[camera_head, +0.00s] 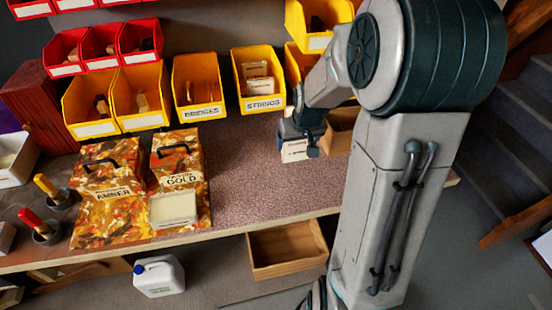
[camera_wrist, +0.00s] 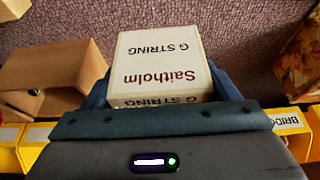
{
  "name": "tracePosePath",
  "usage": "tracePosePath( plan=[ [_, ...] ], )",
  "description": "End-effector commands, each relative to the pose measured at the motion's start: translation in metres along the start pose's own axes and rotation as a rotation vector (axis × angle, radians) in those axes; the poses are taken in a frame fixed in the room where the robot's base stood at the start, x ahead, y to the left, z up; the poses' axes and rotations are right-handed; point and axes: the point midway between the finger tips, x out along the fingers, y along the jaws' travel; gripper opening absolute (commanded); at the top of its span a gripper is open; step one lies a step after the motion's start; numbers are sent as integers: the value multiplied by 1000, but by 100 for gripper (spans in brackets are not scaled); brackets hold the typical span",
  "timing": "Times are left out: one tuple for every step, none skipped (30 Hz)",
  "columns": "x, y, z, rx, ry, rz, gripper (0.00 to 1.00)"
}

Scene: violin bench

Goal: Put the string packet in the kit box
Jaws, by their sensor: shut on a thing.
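The string packet (camera_wrist: 160,65) is a small cream box printed "Saitholm G STRING". My gripper (camera_wrist: 162,92) is shut on it, with a blue finger on each side. In the head view the packet (camera_head: 295,152) shows below my gripper (camera_head: 299,140), over the back right of the bench; whether it touches the bench is unclear. An open plain wooden box (camera_head: 337,140), seemingly the kit box, stands just right of my gripper, partly hidden by my arm. In the wrist view this box (camera_wrist: 45,75) is at the left, beside the packet and apart from it.
Yellow bins labelled STRINGS (camera_head: 264,104) and BRIDGES (camera_head: 203,112) stand along the back. AMBER (camera_head: 107,215) and GOLD (camera_head: 182,180) patterned cases sit left, with a pale tray (camera_head: 173,210) nearby. The speckled bench middle (camera_head: 255,170) is clear. An open drawer (camera_head: 287,270) is below.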

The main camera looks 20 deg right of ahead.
Motion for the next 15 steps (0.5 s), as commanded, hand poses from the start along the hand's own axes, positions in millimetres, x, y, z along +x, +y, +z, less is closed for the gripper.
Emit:
tracePosePath(
  plan=[
    [7,-8,-2,-5,-1,-2,60],
    [11,-13,-3,-6,-2,-2,60],
    [17,-20,-5,-5,-2,-2,60],
    [20,-23,-6,-4,-1,-1,60],
    [24,-27,-7,-4,-1,-2,60],
    [28,-32,-9,-4,-2,-1,60],
    [31,-36,-10,-4,-1,-1,60],
    [34,-40,-11,-3,-1,-1,60],
    [38,-43,-12,-3,0,0,60],
    [40,-46,-13,-1,0,0,60],
    [42,-48,-14,-1,1,0,60],
    [44,-50,-15,0,1,0,60],
    [45,-52,-15,0,0,0,60],
    [46,-53,-16,0,0,1,60],
    [47,-53,-16,1,0,1,60]
  ],
)
